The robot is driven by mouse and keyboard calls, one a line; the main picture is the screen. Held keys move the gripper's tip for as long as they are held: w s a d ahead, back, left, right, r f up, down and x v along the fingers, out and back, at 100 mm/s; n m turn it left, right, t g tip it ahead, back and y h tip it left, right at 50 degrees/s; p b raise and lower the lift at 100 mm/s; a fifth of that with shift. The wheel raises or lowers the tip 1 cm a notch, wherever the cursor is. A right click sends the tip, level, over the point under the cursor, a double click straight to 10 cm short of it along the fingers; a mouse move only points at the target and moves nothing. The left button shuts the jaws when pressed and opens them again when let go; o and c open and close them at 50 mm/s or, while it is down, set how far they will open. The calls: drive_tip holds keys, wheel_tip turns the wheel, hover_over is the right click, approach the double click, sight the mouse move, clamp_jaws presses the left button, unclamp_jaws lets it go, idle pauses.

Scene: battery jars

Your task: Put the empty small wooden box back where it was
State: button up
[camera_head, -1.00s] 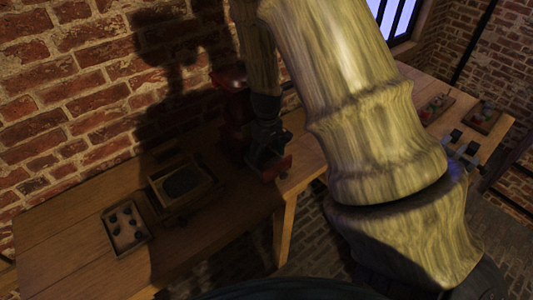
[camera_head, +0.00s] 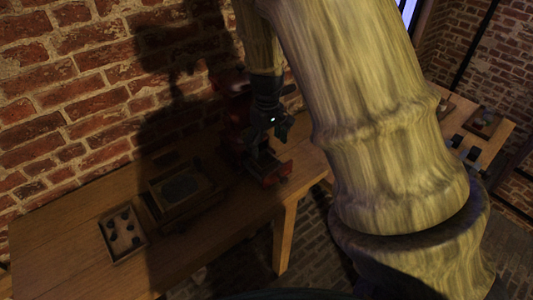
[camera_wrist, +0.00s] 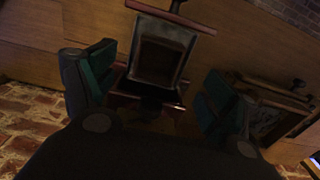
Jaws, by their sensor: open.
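In the wrist view, a small open-topped box (camera_wrist: 187,42) with pale grey-brown walls and a dark, apparently empty inside lies between the fingers, just beyond their tips. I cannot tell for sure that it is wood. My gripper (camera_wrist: 152,88) is open, with one finger at each side and a gap to the box. In the head view my gripper (camera_head: 270,139) hangs above the front of a red device (camera_head: 268,172) on the bench against the brick wall. The box is not clear in the head view because of shadow.
On the wooden bench (camera_head: 60,235), a shallow tray (camera_head: 106,232) holds several dark round pieces. Beside it is a wooden frame or box (camera_head: 163,205) with a dark oval patch inside. Another bench (camera_head: 497,128) with trays stands at the right, partly behind my arm.

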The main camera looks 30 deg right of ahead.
drive_tip(key=shift+r+b, duration=0.55)
drive_tip(key=shift+r, duration=2.25)
